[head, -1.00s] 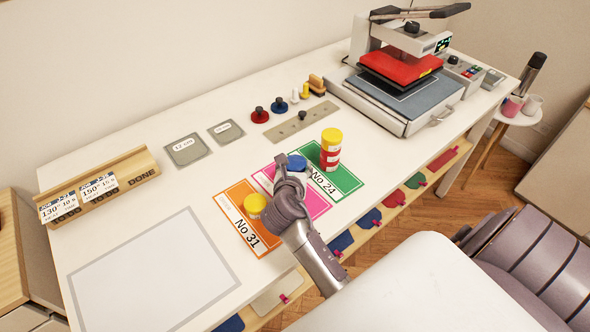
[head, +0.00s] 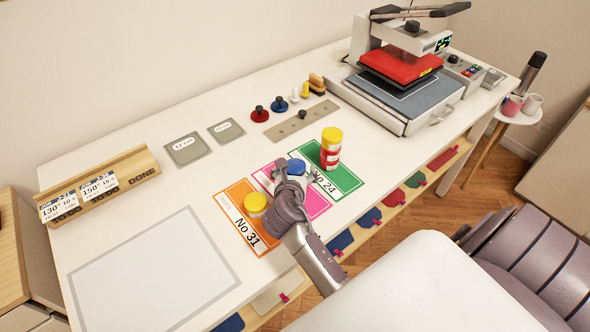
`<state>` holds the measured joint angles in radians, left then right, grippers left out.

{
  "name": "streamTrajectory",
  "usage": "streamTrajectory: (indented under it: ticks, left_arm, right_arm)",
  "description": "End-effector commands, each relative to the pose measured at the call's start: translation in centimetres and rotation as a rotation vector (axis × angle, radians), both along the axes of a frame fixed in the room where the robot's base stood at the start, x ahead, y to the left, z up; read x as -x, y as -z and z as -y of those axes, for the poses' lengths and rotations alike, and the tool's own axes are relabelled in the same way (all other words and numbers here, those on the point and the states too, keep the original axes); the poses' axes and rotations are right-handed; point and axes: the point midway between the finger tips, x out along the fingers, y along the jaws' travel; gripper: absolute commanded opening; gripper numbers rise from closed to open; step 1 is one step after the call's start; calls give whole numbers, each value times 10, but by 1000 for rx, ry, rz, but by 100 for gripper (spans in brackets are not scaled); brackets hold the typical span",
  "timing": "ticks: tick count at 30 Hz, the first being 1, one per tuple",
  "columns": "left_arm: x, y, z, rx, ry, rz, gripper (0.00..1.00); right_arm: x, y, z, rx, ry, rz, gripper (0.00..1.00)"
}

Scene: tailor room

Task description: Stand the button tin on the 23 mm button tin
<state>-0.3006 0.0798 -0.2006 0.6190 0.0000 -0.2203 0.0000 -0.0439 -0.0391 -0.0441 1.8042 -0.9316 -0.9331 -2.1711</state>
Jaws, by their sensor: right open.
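A blue-lidded tin (head: 297,166) shows at the pink card, partly hidden by my right gripper (head: 296,176). The gripper is open, with its fingers around or close beside this tin; I cannot tell if they touch it. A yellow-lidded tin (head: 256,204) stands on the orange No 31 card, left of the gripper. A yellow-lidded tin or stack with red-and-white sides (head: 330,150) stands upright on the green No 24 card, right of the gripper. The size markings are too small to read, so I cannot tell which is the 23 mm tin. My left gripper is not in view.
The orange card (head: 240,232), pink card (head: 318,207) and green card (head: 345,183) lie along the table's front edge. A heat press (head: 400,75) stands at the back right. A wooden rack (head: 135,165) and a grey-framed white mat (head: 150,270) are at the left. Small knobbed tools stand behind.

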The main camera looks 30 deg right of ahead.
Motion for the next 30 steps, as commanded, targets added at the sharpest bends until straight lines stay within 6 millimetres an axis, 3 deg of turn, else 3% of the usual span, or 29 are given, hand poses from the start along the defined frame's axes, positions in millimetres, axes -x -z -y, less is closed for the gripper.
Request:
streamTrajectory:
  ticks: [5,19,30]
  left_arm:
    - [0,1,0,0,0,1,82]
    - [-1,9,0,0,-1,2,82]
    - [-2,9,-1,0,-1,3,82]
  right_arm:
    - [9,-7,-8,-1,-1,1,81]
    - [73,-42,-63,-2,0,1,81]
    - [84,-49,-72,0,1,1,81]
